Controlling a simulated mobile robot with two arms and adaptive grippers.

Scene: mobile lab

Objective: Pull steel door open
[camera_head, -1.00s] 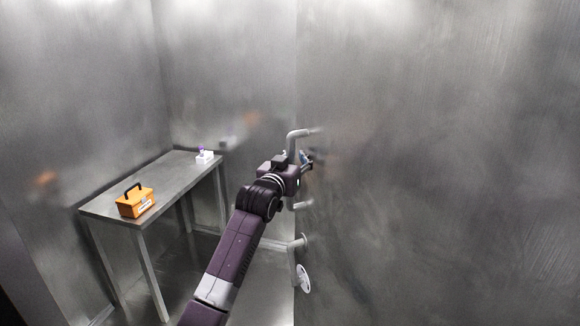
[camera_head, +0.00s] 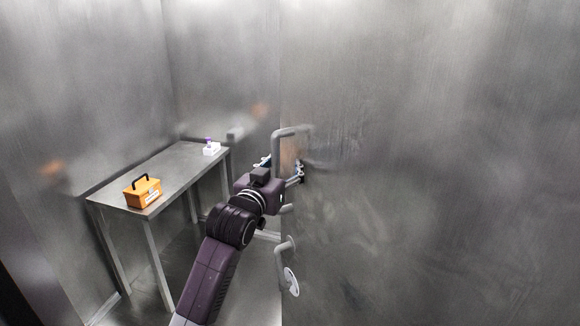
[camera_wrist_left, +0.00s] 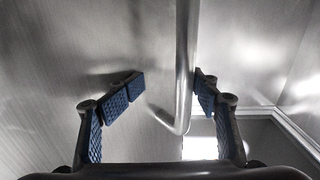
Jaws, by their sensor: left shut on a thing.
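The steel door (camera_head: 430,170) fills the right half of the head view, its free edge standing before the room with the table. A grey bar handle (camera_head: 276,145) sticks out near that edge. My left gripper (camera_head: 281,170) is at the handle and partly hides it. In the left wrist view the handle (camera_wrist_left: 187,50) runs down between the two blue-padded fingers of my left gripper (camera_wrist_left: 170,90). The right finger lies against the bar; the left finger looks a little apart from it. My right gripper is not in view.
A metal table (camera_head: 175,180) stands left behind the door edge, with an orange toolbox (camera_head: 143,193) and a small white box (camera_head: 211,149) on it. Steel walls close off the left and back.

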